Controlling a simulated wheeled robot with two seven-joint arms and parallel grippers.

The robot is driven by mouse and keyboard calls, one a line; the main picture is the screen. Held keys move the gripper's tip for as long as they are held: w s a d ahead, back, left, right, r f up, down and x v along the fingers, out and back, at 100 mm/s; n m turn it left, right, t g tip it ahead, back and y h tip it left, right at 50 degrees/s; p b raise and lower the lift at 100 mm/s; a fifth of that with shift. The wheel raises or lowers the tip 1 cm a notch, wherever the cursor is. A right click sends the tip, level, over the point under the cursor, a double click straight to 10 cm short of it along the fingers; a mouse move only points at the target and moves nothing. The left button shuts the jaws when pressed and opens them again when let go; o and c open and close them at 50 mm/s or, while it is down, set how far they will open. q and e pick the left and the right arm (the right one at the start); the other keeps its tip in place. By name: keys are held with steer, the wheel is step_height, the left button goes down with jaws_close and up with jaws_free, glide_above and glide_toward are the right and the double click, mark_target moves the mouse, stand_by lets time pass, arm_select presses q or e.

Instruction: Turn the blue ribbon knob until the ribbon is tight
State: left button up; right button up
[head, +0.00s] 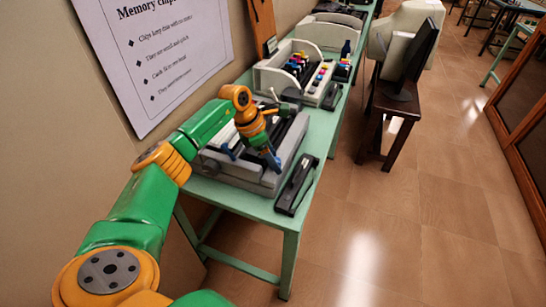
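A grey typewriter-like machine (240,172) sits on the near end of a green table. My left arm reaches over it from the left, and my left gripper (271,158) points down at the machine's right part. Small blue parts show at the gripper's tip and at the machine's left side (229,150). I cannot tell which blue part is the ribbon knob, nor whether the gripper touches it. The arm hides part of the machine's top, and the gap between the fingers is too small to make out. My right gripper is out of view.
A black flat device (296,186) lies on the table's (262,207) front right edge. Further back are a white tray with coloured pieces (317,76) and other machines. A wall poster (160,50) is at left. A dark stool (385,115) holds a monitor.

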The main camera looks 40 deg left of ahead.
arm_select(q)
steer(key=b+v, duration=0.1)
steer(key=v, duration=0.6)
steer(key=shift+s, duration=0.1)
